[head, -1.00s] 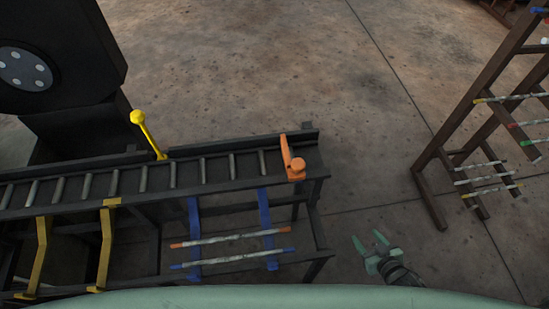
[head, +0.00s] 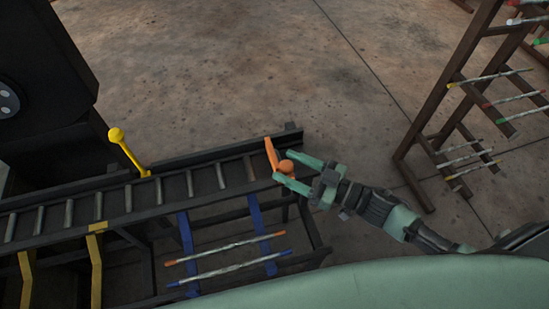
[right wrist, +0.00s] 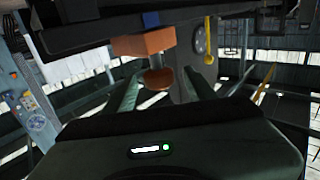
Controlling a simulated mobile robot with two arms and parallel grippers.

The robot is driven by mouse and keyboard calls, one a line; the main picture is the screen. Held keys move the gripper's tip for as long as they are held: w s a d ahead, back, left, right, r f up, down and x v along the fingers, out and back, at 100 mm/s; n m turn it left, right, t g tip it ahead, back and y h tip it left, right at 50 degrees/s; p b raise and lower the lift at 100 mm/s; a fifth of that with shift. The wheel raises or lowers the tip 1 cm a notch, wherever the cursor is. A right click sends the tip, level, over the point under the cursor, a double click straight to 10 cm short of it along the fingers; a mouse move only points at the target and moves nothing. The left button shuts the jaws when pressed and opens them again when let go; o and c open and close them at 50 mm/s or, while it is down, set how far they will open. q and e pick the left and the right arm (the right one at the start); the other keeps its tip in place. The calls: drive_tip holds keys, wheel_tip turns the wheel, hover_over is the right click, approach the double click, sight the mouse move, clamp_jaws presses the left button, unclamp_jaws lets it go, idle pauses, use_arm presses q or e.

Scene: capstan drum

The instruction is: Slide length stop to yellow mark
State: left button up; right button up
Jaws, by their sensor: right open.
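The orange length stop (head: 271,153) stands across the right end of the dark roller conveyor (head: 155,184). Its round orange knob (head: 286,166) sticks out on the right side. My right gripper (head: 283,167) reaches in from the right, open, with its green fingers on either side of the knob. In the right wrist view, the stop's orange block (right wrist: 143,43) and knob (right wrist: 158,79) show between the spread fingers; I cannot tell whether they touch. A yellow patch (head: 97,226) lies on the conveyor's near rail, well left of the stop. My left gripper is out of view.
A yellow ball-topped lever (head: 128,152) rises at the conveyor's far side. Blue brackets (head: 186,240) on the near side hold two bars (head: 225,249). A brown rack (head: 440,110) with several bars stands at right. Floor beyond the conveyor is clear.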

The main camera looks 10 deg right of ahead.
sight(276, 166)
drive_tip(key=x, duration=0.4)
drive_tip(key=shift+w, duration=0.1)
clamp_jaws()
idle(1.4)
